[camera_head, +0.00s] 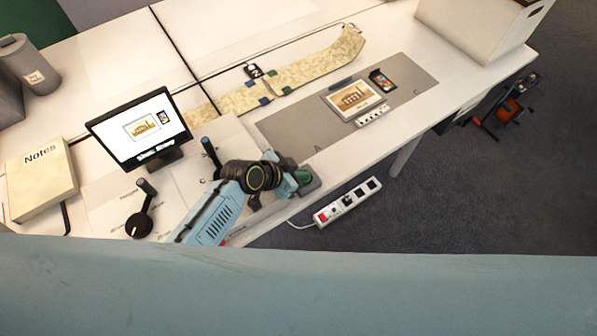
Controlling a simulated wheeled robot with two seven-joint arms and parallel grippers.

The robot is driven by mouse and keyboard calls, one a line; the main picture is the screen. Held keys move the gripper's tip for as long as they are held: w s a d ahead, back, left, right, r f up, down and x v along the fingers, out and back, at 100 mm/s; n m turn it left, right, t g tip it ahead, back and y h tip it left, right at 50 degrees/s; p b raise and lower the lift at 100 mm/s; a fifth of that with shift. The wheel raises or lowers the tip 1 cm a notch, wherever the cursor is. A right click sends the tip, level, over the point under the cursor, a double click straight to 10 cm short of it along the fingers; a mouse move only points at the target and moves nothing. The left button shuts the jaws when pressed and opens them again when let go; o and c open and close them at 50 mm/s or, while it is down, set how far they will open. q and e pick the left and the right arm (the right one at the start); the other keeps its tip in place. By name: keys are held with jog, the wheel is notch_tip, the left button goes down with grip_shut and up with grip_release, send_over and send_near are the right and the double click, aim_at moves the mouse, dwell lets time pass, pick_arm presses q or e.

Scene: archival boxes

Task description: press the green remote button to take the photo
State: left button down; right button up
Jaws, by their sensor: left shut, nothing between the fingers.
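The green remote button (303,175) sits on a dark grey remote (312,186) at the table's front edge, right of my left arm. My left gripper (292,183) is shut and empty, right beside the button and partly covering the remote. I cannot tell whether the fingertips touch the button. A framed building picture (355,99) lies on the grey mat (290,131), with a small colour card (382,80) behind it. The monitor (117,136) shows both, above a blurred line of text. My right gripper is out of view.
A power strip (348,201) is below the table's front edge. A Notes box (42,179) and a black-knobbed stand (139,223) are at left. A patterned strip (320,68) lies behind the mat. A white box (478,28) stands at back right.

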pick_arm(q)
jog(key=shift+s+a+f, duration=0.15)
jog(key=shift+s+f, duration=0.4)
jog(key=shift+f, duration=0.15)
jog(key=shift+w+r+p, duration=0.1)
jog(key=shift+r+p, duration=0.35)
jog(key=shift+p, duration=0.1)
jog(key=r+p, duration=0.4)
jog(key=r, duration=0.1)
jog(key=shift+w+r, duration=0.1)
jog(key=shift+w, duration=0.1)
jog(key=v, duration=0.9)
jog(key=shift+p, duration=0.4)
jog(key=shift+a, duration=0.1)
